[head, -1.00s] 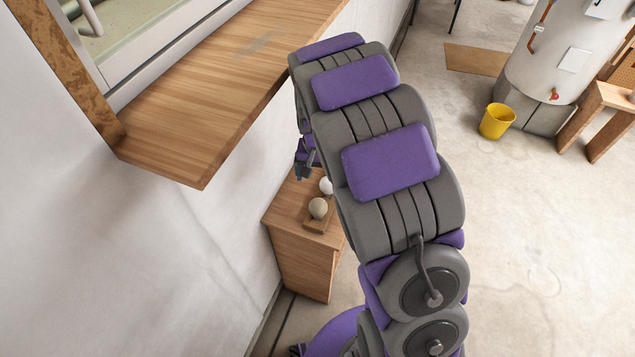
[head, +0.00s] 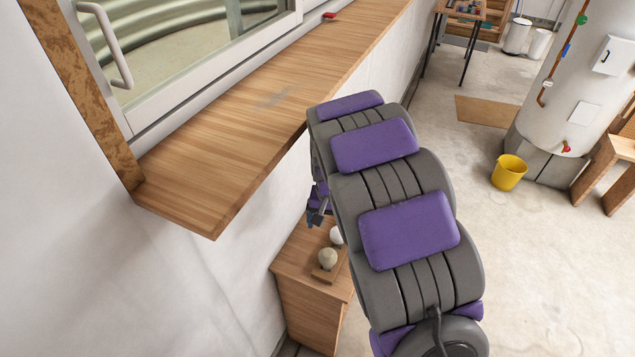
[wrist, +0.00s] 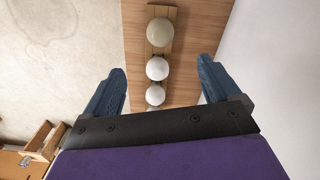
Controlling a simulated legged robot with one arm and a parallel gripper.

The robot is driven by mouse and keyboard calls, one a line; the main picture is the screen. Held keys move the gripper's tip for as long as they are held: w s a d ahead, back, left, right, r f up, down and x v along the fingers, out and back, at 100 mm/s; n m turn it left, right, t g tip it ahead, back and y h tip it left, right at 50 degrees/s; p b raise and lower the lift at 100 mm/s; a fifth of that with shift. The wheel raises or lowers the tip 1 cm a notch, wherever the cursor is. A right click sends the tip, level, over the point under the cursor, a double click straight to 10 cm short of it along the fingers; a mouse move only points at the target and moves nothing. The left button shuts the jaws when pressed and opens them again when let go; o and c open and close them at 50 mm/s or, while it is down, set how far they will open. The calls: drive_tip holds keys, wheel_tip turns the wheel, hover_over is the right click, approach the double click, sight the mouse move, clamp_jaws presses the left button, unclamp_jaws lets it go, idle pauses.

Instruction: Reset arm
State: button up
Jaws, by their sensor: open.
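My gripper (wrist: 165,87) is open in the wrist view, its two blue fingers spread wide with nothing between them touching either one. Below it is a row of three round balls: a beige one (wrist: 160,32) and two white ones, the nearer (wrist: 155,94) and the middle one (wrist: 157,68). They sit on a wooden holder on a small wooden cabinet (wrist: 188,45). In the head view my gripper (head: 313,219) shows small beside my purple and grey arm, which hides part of it. The beige ball (head: 328,258) and a white ball show below it on the cabinet (head: 300,282).
A wooden window ledge (head: 235,140) runs along the wall on the left, close to my arm. A small red object (head: 329,16) lies on it. A yellow bucket (head: 508,173) stands by a white tank (head: 577,85) on the right.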

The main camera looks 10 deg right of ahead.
drive_tip(key=s+r+n, duration=0.1)
drive_tip(key=s+r, duration=0.3)
drive_tip(key=s, duration=0.7)
drive_tip(key=s+r+n+g, duration=0.1)
drive_tip(key=s+r, duration=0.3)
drive_tip(key=s, duration=0.7)
drive_tip(key=s+r+n+b, duration=0.1)
drive_tip(key=s+r, duration=0.3)
drive_tip(key=s, duration=0.8)
drive_tip(key=shift+r+n+g, duration=0.4)
drive_tip(key=shift+n, duration=0.2)
drive_tip(key=shift+c, duration=0.3)
